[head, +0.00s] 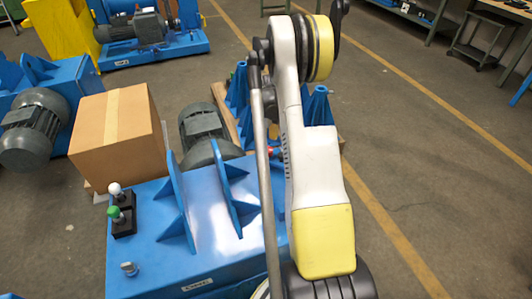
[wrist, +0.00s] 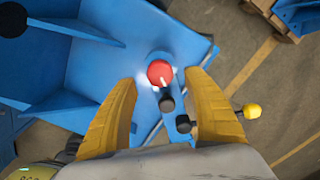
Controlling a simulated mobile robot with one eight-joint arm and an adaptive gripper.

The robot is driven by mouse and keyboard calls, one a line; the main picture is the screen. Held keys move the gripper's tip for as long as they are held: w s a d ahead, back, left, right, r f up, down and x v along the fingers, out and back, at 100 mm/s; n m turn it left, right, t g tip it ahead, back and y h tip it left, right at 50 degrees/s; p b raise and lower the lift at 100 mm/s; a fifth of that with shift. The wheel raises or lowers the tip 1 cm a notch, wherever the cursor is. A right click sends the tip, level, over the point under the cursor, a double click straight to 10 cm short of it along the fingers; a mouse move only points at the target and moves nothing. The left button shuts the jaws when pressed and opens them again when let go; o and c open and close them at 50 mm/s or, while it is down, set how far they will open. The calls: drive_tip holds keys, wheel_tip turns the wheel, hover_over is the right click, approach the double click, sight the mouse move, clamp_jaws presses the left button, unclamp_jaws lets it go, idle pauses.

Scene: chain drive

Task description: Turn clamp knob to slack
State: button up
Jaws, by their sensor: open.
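In the wrist view, a round red knob (wrist: 160,73) with a white mark shows on a blue machine plate (wrist: 182,40). A short black cylinder (wrist: 167,103) shows just below it. I cannot tell for sure which part is the clamp knob. My gripper (wrist: 161,78) is open, its two yellow fingers spread to the left and right of the red knob, with a visible gap on each side. The distance in depth is unclear. In the head view my gripper is not visible.
A black-handled lever with a yellow ball (wrist: 252,111) lies near the right finger. In the head view, white (head: 115,190) and green (head: 115,211) ball-topped controls stand on the blue machine (head: 165,250). A cardboard box (head: 117,135) stands behind.

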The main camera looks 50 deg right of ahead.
sight(268, 149)
wheel_tip(268, 149, down, 4)
drive_tip(key=shift+f+b, duration=0.1)
drive_tip(key=shift+b, duration=0.45)
drive_tip(key=c, duration=1.2)
